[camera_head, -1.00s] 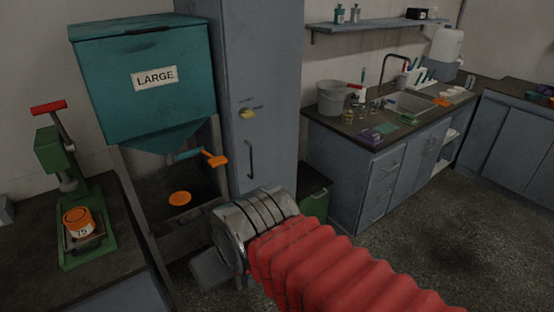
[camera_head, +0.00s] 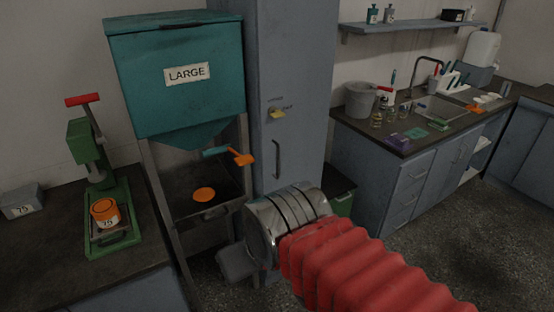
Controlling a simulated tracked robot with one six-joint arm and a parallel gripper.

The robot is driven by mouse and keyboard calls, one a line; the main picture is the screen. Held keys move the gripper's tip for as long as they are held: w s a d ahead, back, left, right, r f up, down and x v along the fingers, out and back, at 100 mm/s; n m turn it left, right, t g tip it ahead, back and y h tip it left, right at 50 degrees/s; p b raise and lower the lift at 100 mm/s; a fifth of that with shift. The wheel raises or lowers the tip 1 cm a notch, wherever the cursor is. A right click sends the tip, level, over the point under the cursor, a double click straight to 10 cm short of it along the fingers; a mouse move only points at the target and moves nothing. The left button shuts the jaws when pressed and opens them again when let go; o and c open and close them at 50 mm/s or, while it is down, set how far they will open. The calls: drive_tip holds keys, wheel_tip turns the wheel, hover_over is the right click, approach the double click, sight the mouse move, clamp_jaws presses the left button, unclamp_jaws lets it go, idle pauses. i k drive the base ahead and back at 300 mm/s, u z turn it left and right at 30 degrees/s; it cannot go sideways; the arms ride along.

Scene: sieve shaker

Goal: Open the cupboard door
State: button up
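The tall blue-grey cupboard (camera_head: 318,80) stands in the middle of the view, and its door is shut. A dark vertical handle (camera_head: 277,159) sits on the door. My gripper (camera_head: 236,263) is at the end of my arm, past the metal cuff and red bellows, below and left of the handle in the picture. It appears apart from the door. Its fingers are mostly hidden or unclear, so its opening cannot be told. The cuff hides the lower part of the cupboard.
Left of the cupboard stands a teal hopper (camera_head: 180,90) labelled LARGE, with an orange-handled lever (camera_head: 243,159). A green press (camera_head: 113,225) is on the left bench. A green bin (camera_head: 342,204) and sink counter (camera_head: 405,150) are right. Open floor (camera_head: 450,240) lies front right.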

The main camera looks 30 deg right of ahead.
sight(296, 43)
drive_tip(key=i, duration=0.95)
drive_tip(key=z, duration=0.05)
